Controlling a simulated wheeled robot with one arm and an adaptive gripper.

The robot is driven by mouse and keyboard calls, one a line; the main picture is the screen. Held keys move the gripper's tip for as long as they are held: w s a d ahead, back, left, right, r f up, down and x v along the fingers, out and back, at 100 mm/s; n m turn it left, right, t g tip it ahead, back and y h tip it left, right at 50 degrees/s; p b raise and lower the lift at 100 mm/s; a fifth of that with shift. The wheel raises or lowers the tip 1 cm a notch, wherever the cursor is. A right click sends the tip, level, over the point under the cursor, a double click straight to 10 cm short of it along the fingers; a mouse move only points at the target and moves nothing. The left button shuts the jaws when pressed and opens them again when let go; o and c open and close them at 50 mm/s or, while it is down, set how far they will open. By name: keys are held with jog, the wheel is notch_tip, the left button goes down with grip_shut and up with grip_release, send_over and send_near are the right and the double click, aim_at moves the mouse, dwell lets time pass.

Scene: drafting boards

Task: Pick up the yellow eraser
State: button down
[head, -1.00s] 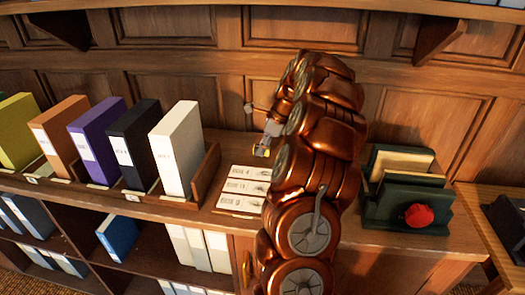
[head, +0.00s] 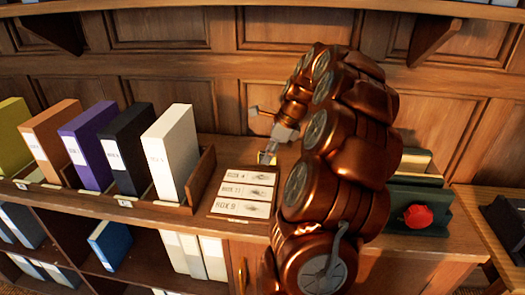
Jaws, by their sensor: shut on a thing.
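My gripper (head: 267,157) is at the end of my copper-coloured arm, pointing down over the wooden counter, just behind the upper right corner of a label card. A small patch of yellow, the yellow eraser (head: 265,158), shows between its fingertips. The gripper is shut on it. Most of the eraser is hidden by the fingers, and I cannot tell whether it is clear of the counter.
The label card (head: 243,194) lies on the counter (head: 205,210). To its left several binders, including a white one (head: 173,150), stand in a wooden rack. Right, partly behind my arm, is a green organizer (head: 425,210) with a red object (head: 418,216).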

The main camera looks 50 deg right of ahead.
jog(key=s+a, duration=0.1)
jog(key=s, duration=0.1)
jog(key=s+a+b, duration=0.1)
jog(key=s, duration=0.2)
jog(key=s+a, duration=0.1)
jog(key=s, duration=0.2)
jog(key=shift+s+r, duration=0.15)
jog(key=shift+r, duration=0.25)
jog(key=c, duration=1.5)
grip_release()
jog(key=c, duration=0.4)
grip_shut()
jog(key=shift+s, duration=0.1)
